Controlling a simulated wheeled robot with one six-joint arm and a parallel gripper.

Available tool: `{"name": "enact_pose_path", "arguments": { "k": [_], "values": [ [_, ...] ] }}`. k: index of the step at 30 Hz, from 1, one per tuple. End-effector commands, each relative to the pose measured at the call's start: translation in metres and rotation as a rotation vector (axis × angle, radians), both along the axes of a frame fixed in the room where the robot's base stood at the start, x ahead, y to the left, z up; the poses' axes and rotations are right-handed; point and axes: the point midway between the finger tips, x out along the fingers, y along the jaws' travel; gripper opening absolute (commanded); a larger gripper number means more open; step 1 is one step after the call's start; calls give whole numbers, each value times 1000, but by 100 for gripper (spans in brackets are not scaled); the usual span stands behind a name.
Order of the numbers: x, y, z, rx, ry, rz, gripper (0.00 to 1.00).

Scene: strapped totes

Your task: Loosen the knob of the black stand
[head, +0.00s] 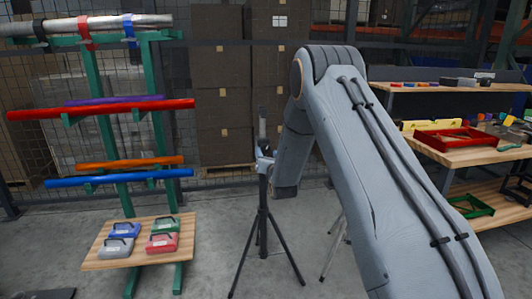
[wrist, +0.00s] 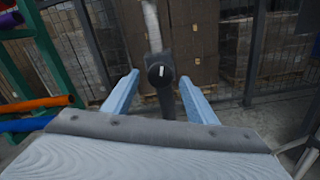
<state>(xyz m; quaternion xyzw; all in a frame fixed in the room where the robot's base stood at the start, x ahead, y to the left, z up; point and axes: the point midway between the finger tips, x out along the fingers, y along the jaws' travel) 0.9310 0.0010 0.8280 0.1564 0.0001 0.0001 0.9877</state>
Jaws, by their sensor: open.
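The black stand (head: 263,215) is a tripod standing upright on the floor near the middle of the head view. In the wrist view its black collar has a round black knob (wrist: 160,74) with a white mark, and a pale post rises above it. My gripper (wrist: 159,78) is open, with one light-blue finger on each side of the knob in the picture. The fingers look apart from the knob; I cannot tell how far ahead of the fingertips it is. In the head view my arm hides most of the gripper.
A green rack (head: 160,130) with colored bars stands left, with cases on its wooden shelf (head: 105,262). A second tripod (head: 333,252) is partly behind my arm. A workbench (head: 462,155) with a red tray (head: 455,139) is right. Stacked boxes (head: 220,100) stand behind wire mesh.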

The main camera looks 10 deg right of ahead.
Motion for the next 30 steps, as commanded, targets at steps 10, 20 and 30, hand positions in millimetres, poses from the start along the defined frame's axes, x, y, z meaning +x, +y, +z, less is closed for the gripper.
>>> {"name": "enact_pose_path", "arguments": {
  "k": [10,20,30],
  "values": [
    [-46,0,0,0,1,0,52],
    [-50,0,-1,0,1,0,52],
    [-77,0,9,354,193,-35,52]
  ]
}}
